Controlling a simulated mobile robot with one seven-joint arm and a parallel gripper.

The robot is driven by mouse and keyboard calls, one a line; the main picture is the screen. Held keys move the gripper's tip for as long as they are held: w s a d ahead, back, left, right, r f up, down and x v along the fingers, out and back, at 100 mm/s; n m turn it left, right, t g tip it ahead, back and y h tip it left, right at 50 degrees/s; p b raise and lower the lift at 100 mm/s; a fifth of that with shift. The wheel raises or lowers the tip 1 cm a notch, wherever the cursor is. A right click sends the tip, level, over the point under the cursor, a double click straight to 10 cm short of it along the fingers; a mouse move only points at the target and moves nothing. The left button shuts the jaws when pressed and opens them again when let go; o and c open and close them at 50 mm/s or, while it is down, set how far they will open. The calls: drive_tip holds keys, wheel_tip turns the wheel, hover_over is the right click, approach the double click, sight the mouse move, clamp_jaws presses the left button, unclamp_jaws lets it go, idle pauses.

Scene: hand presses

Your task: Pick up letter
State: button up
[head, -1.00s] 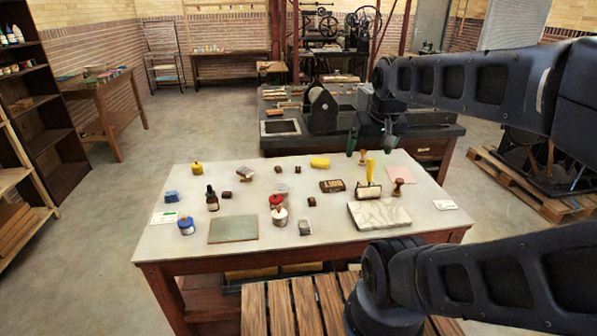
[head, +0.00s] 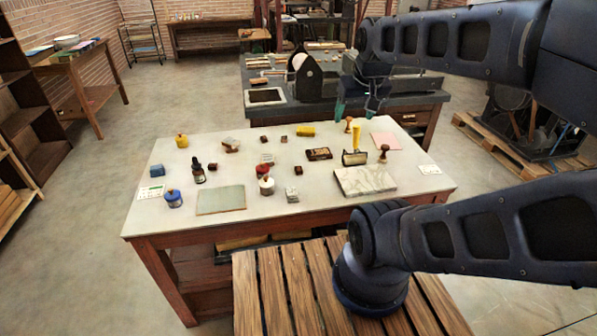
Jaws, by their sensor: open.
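No piece is plainly marked as the letter. Candidates on the pale-topped table (head: 330,217) are small type-like blocks: a grey block (head: 291,194) near the front middle, a grey piece (head: 267,158) behind it, and small dark brown blocks (head: 264,139) and (head: 212,167). A grey-and-brown piece (head: 231,145) lies at the back left. They are too small to read. My gripper (head: 356,107) is open and empty, fingers pointing down, above the table's back edge to the right of these blocks. It is apart from everything on the table.
A yellow-handled roller (head: 355,145) and wooden-handled stamps (head: 383,153) stand below my gripper. A marble slab (head: 365,180), red-topped jar (head: 263,171), white jar (head: 266,186), dropper bottle (head: 198,171) and green mat (head: 221,200) are around. A dark bench (head: 420,97) stands behind.

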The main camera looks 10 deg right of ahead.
drive_tip(key=shift+w, duration=0.1)
drive_tip(key=n+g+h, duration=0.5)
drive_tip(key=n, duration=1.3)
hover_over(298, 168)
drive_tip(key=a, duration=0.3)
drive_tip(key=f, duration=3.4)
drive_tip(key=shift+w+a, duration=0.1)
drive_tip(key=shift+w, duration=0.15)
drive_tip(key=shift+y, duration=0.3)
drive_tip(key=shift+d+x, duration=0.2)
drive_tip(key=shift+x, duration=2.55)
drive_tip(key=shift+s+r, duration=0.15)
drive_tip(key=c, duration=1.1)
drive_tip(key=shift+r, duration=0.1)
